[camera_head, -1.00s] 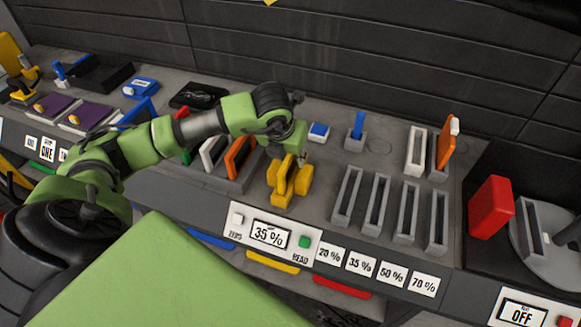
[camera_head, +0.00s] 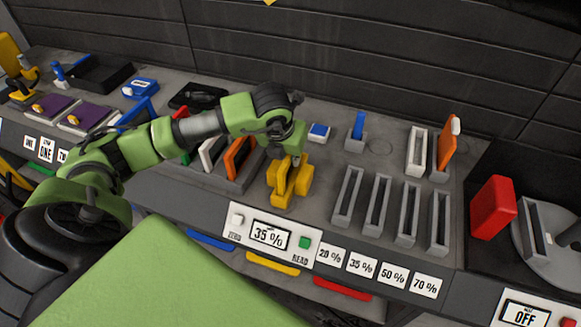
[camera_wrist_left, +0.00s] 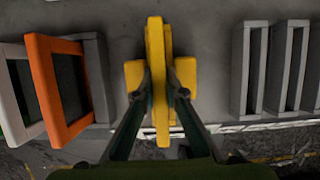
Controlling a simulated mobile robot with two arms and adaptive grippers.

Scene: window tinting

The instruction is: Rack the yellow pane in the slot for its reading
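The yellow pane (camera_head: 283,180) stands upright in the yellow meter stand (camera_head: 304,180); in the left wrist view the pane (camera_wrist_left: 157,95) shows edge-on between the stand's yellow blocks (camera_wrist_left: 186,76). My left gripper (camera_head: 291,153) is over it, and in the wrist view its fingertips (camera_wrist_left: 159,78) close on the pane from both sides. The display (camera_head: 269,234) reads 35 %. Several narrow grey rack slots stand empty to the right, among them the one in line with the 35 % label (camera_head: 361,265), the second slot (camera_head: 376,205). My right gripper is not in view.
An orange frame (camera_head: 240,157) and a white one (camera_head: 212,152) stand in a rack left of the pane. A red block (camera_head: 492,207) is at right.

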